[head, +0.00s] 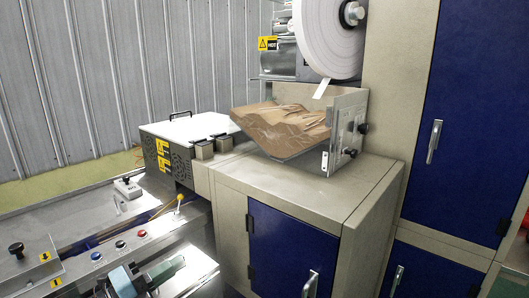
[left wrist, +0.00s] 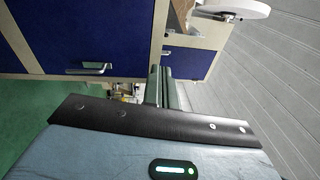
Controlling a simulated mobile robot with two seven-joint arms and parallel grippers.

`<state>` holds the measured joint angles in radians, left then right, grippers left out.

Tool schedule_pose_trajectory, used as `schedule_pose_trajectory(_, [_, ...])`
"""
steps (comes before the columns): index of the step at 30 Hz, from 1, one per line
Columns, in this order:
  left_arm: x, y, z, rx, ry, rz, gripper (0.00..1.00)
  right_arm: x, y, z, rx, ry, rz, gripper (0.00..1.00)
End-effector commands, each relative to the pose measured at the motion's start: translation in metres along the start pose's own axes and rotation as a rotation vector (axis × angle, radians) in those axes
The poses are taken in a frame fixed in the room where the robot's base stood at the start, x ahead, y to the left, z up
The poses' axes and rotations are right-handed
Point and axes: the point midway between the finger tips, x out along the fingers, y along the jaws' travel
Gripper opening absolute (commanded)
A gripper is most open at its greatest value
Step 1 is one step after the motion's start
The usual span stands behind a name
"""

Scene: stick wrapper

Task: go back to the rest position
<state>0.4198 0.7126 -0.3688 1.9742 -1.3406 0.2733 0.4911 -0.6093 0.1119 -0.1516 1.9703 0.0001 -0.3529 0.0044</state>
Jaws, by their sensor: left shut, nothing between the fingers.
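My left gripper (head: 172,268) shows low in the head view, in front of the machine's control panel. In the left wrist view its dark fingers (left wrist: 163,82) are together with nothing between them. Behind them in that view are blue cabinet doors (left wrist: 205,62). My right gripper is in neither view.
A beige cabinet (head: 290,190) bears a tray of brown wrapped material (head: 280,125). A white paper roll (head: 328,35) hangs above. Tall blue doors (head: 470,110) stand right.

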Motion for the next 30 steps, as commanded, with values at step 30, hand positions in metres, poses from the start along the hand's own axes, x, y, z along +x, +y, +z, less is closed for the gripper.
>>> schedule_pose_trajectory(30, [-0.284,0.216,-0.175,-1.490,-1.577,0.573,0.00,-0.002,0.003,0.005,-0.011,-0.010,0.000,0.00])
